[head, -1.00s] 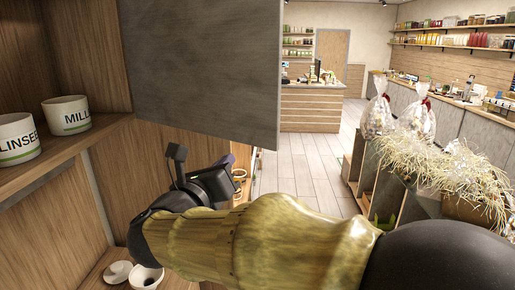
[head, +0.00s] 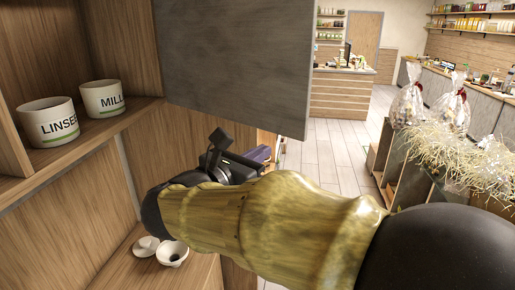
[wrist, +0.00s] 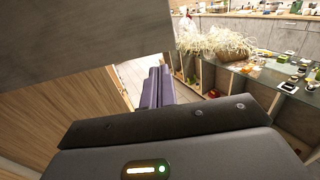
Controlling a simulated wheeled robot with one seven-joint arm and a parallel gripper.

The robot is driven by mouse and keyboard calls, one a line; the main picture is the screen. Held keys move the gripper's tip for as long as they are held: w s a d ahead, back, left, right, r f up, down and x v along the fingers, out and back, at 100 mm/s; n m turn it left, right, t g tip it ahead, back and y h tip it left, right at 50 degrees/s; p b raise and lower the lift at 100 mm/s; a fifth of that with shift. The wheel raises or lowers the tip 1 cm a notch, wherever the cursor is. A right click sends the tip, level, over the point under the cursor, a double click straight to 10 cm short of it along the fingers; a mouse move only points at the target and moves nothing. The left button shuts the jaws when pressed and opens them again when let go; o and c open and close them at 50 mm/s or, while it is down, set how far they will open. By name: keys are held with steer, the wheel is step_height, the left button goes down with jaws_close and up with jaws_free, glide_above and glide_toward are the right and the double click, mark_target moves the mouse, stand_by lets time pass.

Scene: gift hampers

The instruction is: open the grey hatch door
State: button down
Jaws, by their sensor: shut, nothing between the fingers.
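The grey hatch door (head: 235,65) is a flat slab in the upper middle of the head view. The wooden shelving to its left is uncovered. In the wrist view the door (wrist: 80,40) fills the upper left. My gripper (head: 262,154) is below the door's lower edge in the head view, partly hidden by my arm. Its purple fingers show in the wrist view (wrist: 157,88), shut together and empty, just right of the door's lower corner. I cannot tell whether they touch the door. No handle shows on the visible face.
Two white pots, one marked LINSEED (head: 48,122) in part and one marked MILL (head: 102,98), stand on the left shelf. White dishes (head: 172,253) sit on a lower shelf. A counter with wrapped hampers and straw (head: 455,150) stands right. Open floor (head: 330,150) lies between.

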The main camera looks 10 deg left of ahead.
mark_target(292, 133)
steer(key=p+x, duration=0.5)
steer(key=x, duration=0.3)
steer(key=shift+d+r, duration=0.1)
steer(key=shift+r, duration=0.05)
steer(key=shift+w+d+f+p, duration=0.1)
steer(key=shift+w+d+p, duration=0.15)
steer(key=shift+w, duration=0.2)
steer(key=shift+w+d+f+p, duration=0.15)
steer(key=shift+w+p, duration=0.05)
steer(key=shift+w, duration=0.2)
